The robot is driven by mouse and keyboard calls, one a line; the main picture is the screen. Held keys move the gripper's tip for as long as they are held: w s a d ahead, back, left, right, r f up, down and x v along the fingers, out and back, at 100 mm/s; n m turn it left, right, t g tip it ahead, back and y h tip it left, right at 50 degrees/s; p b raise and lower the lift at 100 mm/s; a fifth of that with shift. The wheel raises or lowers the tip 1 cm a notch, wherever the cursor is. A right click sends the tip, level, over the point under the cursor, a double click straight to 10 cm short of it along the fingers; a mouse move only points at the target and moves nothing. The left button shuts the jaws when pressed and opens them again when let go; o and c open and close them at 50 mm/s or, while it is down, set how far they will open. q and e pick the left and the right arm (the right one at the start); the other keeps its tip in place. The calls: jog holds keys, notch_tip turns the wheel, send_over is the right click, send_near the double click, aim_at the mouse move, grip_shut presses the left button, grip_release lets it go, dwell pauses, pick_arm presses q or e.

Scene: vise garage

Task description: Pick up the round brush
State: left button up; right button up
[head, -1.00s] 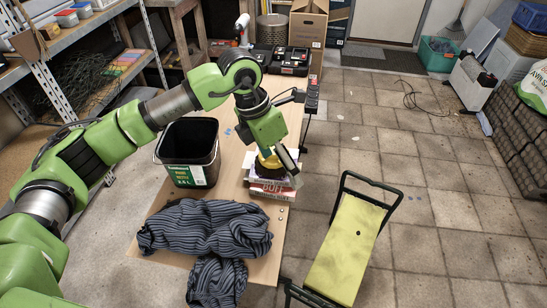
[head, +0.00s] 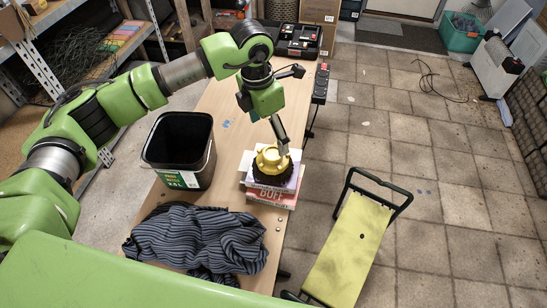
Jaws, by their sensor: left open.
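The round brush (head: 271,164) has a yellow top and dark bristles. It sits on a small stack of boxes (head: 272,194) on the wooden workbench (head: 232,112). My left gripper (head: 282,146) points down just above the brush's right rear side. Its jaws are open, and the brush rests on the boxes. Whether a finger touches the brush I cannot tell. My right gripper is out of the picture.
A black bucket (head: 181,152) stands left of the boxes, and a striped cloth (head: 200,240) lies at the front of the bench. A power strip (head: 320,84) runs along the right edge. A yellow-green folding stool (head: 347,250) stands on the tiled floor to the right.

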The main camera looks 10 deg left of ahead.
aim_at(273, 152)
pick_arm(q)
jog(key=f, duration=0.4)
jog(key=shift+w+d, duration=0.15)
jog(key=shift+d, duration=0.05)
jog(key=shift+w+f+p, duration=0.1)
jog(key=shift+f+p, duration=0.1)
jog(key=shift+p, duration=0.1)
jog(key=f, duration=0.1)
jog(key=f+p, duration=0.1)
jog(key=f, duration=0.2)
jog(key=shift+d+p, duration=0.3)
jog(key=shift+p, duration=0.1)
jog(key=shift+w+f, duration=0.15)
jog(key=shift+f, duration=0.45)
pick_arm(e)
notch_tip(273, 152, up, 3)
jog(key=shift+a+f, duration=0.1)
pick_arm(q)
jog(key=c, duration=1.3)
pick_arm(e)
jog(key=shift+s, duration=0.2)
